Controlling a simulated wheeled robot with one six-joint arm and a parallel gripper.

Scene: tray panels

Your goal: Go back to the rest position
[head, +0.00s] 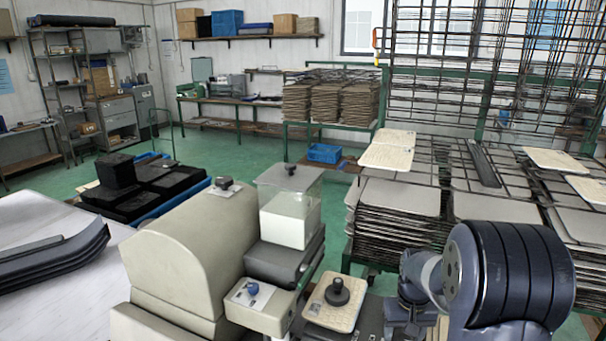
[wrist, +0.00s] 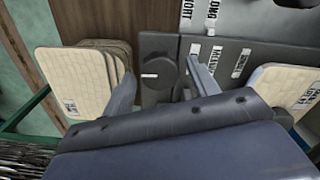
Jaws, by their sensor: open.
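My gripper (wrist: 161,72) is open in the wrist view, its two grey fingers spread apart with nothing held between them. A dark round knob (wrist: 157,76) on a dark fixture shows between and beyond the fingers; I cannot tell the distance. A stack of cream panels (wrist: 78,82) lies left of the fingers, and another cream panel (wrist: 278,92) lies to the right, partly hidden by my wrist. In the head view my arm (head: 510,275) fills the lower right, and my fingers cannot be made out there.
A beige machine (head: 185,255) with a clear-topped box (head: 290,205) stands at front centre. A cream panel with a black knob (head: 337,292) is beside it. Wire racks with panels (head: 400,195) stand behind my arm. Green floor (head: 235,160) is open at the back left.

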